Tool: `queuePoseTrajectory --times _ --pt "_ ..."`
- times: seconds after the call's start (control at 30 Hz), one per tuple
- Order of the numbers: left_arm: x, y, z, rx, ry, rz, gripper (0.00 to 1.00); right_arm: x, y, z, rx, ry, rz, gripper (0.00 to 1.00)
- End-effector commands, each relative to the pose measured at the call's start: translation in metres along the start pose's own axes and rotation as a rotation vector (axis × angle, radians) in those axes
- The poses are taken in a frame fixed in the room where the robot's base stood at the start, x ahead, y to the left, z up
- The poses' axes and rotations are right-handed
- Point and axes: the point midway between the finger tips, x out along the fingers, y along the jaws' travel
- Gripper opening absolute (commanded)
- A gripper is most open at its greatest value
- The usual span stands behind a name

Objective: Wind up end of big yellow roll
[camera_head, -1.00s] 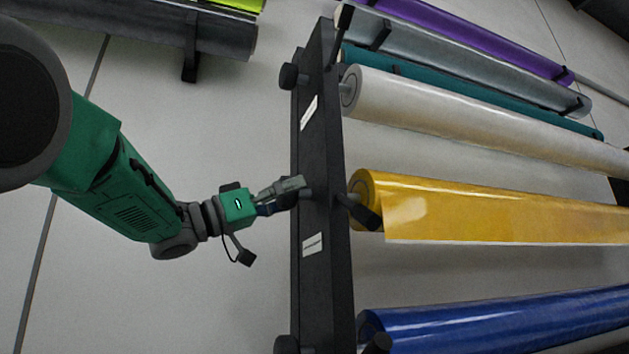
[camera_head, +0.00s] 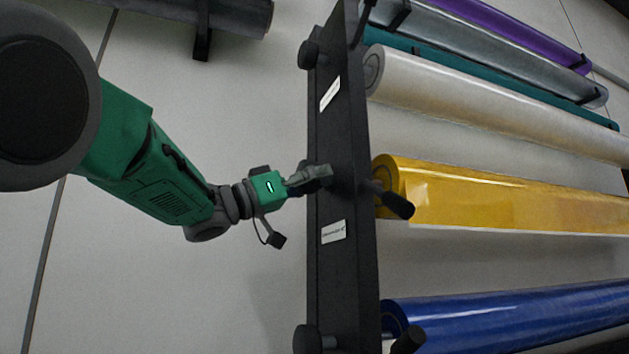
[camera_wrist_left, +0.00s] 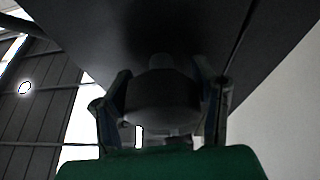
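The big yellow roll (camera_head: 510,197) lies across the right of the head view, its near end beside the black upright (camera_head: 342,270) of the rack. Its loose end hangs as a flap with a straight pale lower edge. My left gripper (camera_head: 318,176) is at the outer face of the upright, level with the yellow roll. In the left wrist view, its two fingers stand on either side of a dark round knob (camera_wrist_left: 163,98) and appear closed on it. The gripper hides this knob in the head view. My right gripper is not in view.
A white roll (camera_head: 480,100) lies above the yellow one and a blue roll (camera_head: 520,310) below it. Black knobs (camera_head: 310,55) and a black handle (camera_head: 398,205) stick out from the upright.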

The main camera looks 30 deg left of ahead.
Motion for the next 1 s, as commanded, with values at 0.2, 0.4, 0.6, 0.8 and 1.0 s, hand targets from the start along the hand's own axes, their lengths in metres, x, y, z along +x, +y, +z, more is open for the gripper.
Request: queuePoseTrajectory --times 0.2,0.4,0.6,0.8,1.0 --pt "-0.0067 -0.0039 -0.0074 0.004 0.013 -0.016 0.22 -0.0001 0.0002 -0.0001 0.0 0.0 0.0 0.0" --pt "-0.0087 -0.0048 -0.0104 0.014 0.018 -0.012 0.22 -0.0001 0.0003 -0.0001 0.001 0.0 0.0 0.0" --pt "-0.0106 -0.0061 -0.0124 0.073 0.018 0.009 0.22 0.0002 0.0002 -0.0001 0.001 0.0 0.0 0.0" --pt "-0.0114 -0.0063 -0.0127 0.199 0.012 0.059 0.22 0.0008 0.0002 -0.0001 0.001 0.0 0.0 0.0" --pt "-0.0115 -0.0061 -0.0125 0.371 0.001 0.127 0.22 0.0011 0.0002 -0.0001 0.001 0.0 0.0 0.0"
